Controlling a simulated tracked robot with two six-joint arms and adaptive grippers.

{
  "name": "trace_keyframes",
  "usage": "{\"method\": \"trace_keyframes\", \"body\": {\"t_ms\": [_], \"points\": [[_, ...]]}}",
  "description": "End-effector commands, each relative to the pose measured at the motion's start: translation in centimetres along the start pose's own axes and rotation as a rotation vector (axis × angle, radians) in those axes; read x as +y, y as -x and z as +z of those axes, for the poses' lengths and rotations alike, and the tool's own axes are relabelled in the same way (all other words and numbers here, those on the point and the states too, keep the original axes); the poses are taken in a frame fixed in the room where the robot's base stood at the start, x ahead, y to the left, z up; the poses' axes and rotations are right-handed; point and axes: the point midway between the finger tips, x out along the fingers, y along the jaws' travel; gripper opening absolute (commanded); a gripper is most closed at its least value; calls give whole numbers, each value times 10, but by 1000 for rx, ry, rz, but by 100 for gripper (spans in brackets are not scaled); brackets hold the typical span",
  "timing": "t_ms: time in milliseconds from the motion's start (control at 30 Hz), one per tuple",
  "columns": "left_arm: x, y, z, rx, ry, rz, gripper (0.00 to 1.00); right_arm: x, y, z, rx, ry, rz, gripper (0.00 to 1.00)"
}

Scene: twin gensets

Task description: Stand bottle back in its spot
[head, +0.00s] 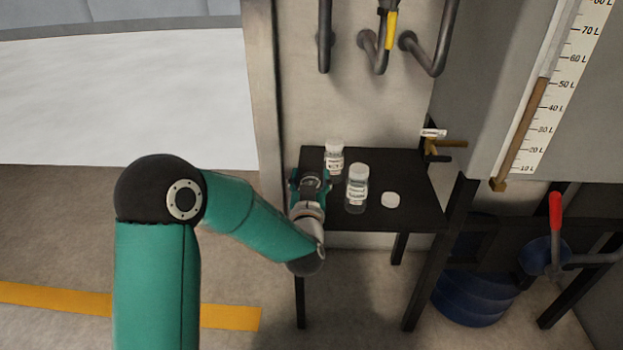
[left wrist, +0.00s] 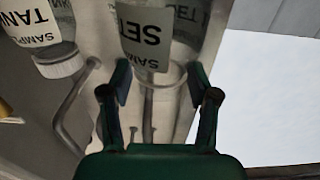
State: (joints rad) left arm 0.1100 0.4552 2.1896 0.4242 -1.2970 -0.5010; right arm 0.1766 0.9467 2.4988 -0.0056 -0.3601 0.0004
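A small clear bottle with a white label (head: 334,161) stands upright at the back of the black table, just beyond my left gripper (head: 310,180). In the left wrist view, which is upside down, a bottle labelled "SAMPLE SET" (left wrist: 145,35) shows an uncapped mouth between the parted fingers of my left gripper (left wrist: 160,82). The fingers look open, with gaps beside the bottle. A second bottle (head: 357,190) stands to the right and nearer; a white-capped bottle labelled "TANK" shows in the left wrist view (left wrist: 40,30). A loose white cap (head: 390,200) lies on the table. My right gripper is out of view.
The black table (head: 415,212) has free room at its right. Grey pipes (head: 325,40) and a yellow-handled valve (head: 391,30) are on the wall above. A brass tap (head: 446,143) juts in at right. A red-handled valve (head: 555,215) and blue drum (head: 470,300) stand lower right.

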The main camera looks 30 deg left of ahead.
Motion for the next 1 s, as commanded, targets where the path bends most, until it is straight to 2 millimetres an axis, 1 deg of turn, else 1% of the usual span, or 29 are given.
{"method": "trace_keyframes", "body": {"t_ms": [367,467,567,667,867,900,933,1000], "points": [[0,0,-3,0,0,1,64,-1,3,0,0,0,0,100],[1,8,-2,-1,0,2,64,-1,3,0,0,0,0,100],[2,22,-2,-2,-1,5,64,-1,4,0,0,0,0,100],[2,42,-2,-2,-2,5,64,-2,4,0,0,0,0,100],[2,88,-2,-1,-2,6,64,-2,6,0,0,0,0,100],[2,95,1,1,-1,5,64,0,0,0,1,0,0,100],[2,97,3,5,1,3,64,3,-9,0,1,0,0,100],[2,104,2,7,2,2,64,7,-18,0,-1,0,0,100]]}}
